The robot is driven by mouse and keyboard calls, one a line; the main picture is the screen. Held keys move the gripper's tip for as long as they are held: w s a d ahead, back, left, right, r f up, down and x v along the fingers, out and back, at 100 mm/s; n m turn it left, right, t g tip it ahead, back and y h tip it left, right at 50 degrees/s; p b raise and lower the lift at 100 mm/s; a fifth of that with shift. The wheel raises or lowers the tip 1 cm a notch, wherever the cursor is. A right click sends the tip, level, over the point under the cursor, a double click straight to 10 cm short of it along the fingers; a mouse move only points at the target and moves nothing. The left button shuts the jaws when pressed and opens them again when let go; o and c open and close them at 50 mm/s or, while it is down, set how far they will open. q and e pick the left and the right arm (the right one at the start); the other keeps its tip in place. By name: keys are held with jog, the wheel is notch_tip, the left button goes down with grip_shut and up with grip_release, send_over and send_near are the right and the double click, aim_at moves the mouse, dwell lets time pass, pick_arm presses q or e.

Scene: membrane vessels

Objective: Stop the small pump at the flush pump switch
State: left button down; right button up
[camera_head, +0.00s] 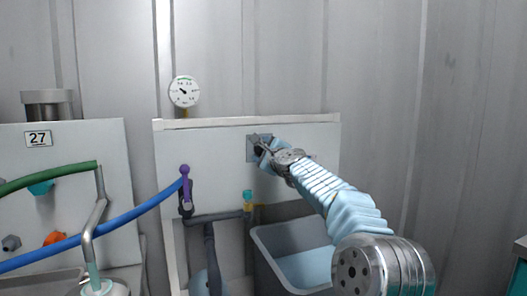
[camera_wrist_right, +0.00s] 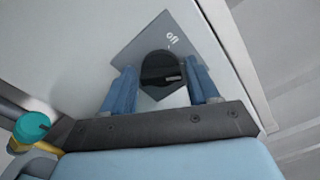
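The flush pump switch is a grey square plate with a dark round knob, on the white panel in the head view (camera_head: 252,145). In the right wrist view the knob (camera_wrist_right: 158,66) is close ahead and the word "off" (camera_wrist_right: 172,37) is on the plate above it. My right gripper (camera_head: 262,149) is at the switch. In the wrist view its two blue fingers (camera_wrist_right: 162,82) stand apart, one on each side of the knob. I cannot tell whether they press on it. Part of the knob's lower edge is hidden. My left gripper is not in view.
A pressure gauge (camera_head: 184,91) stands above the panel (camera_head: 215,155). A purple-handled valve (camera_head: 185,185), a blue hose (camera_head: 130,212) and a teal-capped fitting (camera_head: 247,197) are left of my arm. A grey tub (camera_head: 275,262) is below. The wall behind is bare.

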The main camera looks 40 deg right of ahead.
jog(key=c, duration=0.7)
jog(key=shift+n, duration=0.3)
jog(key=n+b, duration=0.1)
jog(key=n, duration=0.4)
jog(key=shift+f, duration=0.2)
jog(key=n+b, duration=0.2)
jog(key=n, duration=0.4)
jog(key=shift+f, duration=0.1)
jog(key=shift+n, duration=0.4)
jog(key=o, duration=1)
jog(key=shift+o, duration=0.2)
jog(key=shift+s, duration=0.1)
